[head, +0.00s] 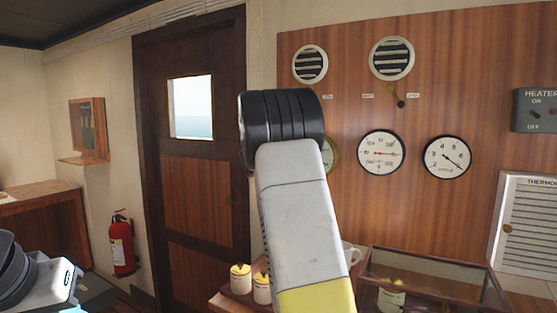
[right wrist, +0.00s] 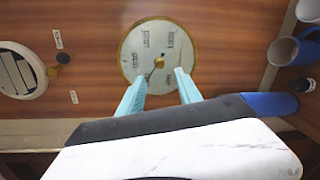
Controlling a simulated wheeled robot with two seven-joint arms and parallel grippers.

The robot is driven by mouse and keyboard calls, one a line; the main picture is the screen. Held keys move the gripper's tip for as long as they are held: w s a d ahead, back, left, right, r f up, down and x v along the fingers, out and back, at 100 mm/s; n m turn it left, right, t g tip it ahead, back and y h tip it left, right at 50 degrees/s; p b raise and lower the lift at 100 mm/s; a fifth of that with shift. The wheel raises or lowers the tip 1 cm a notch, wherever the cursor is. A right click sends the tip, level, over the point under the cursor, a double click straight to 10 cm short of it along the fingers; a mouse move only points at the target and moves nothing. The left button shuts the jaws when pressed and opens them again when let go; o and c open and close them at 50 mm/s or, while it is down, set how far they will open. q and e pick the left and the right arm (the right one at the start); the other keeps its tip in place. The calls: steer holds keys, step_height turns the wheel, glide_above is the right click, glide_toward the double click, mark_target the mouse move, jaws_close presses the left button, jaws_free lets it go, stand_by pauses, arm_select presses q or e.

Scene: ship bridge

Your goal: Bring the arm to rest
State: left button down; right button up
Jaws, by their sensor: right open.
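My right gripper (right wrist: 161,78) shows in the right wrist view, with its two light blue fingers spread apart and nothing between them. It points toward a brass-rimmed round dial (right wrist: 160,52) on the wood panel. I cannot tell how far the fingertips are from the dial. In the head view one of my arms (head: 298,210) rises in front of the panel and hides part of it. The right gripper cannot be seen there. My left gripper is in neither view; only part of what looks like my left arm (head: 45,285) shows at the lower left.
The panel carries vents (head: 392,58), a small lever (head: 396,96) and clock-like gauges (head: 381,155). Yellow-lidded jars (head: 241,279), a mug (head: 352,254) and a glass-topped case (head: 430,268) stand below. Mugs (right wrist: 283,51) appear right in the wrist view. A fire extinguisher (head: 121,243) stands by the door (head: 200,210).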

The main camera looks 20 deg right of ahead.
stand_by(0.3)
steer(key=s+a+f+m+g+y, duration=0.2)
steer(key=s+f+m+y, duration=0.15)
steer(key=s, duration=0.45)
steer(key=s+a+f+m+g+y, duration=0.15)
steer(key=s+f, duration=0.25)
steer(key=s, duration=0.4)
steer(key=s+a+f+m+y, duration=0.2)
steer(key=s+a+y, duration=0.3)
steer(key=s+a, duration=0.7)
steer(key=s+a+f+m+y, duration=0.2)
steer(key=s+a+f+y, duration=0.2)
steer(key=s+a, duration=0.7)
steer(key=shift+s+a+f+m+y, duration=0.2)
steer(key=shift+s+a+m+y, duration=0.2)
steer(key=shift+s+y, duration=0.5)
steer(key=shift+s, duration=0.1)
steer(key=shift+c, duration=0.5)
steer(key=shift+d, duration=0.1)
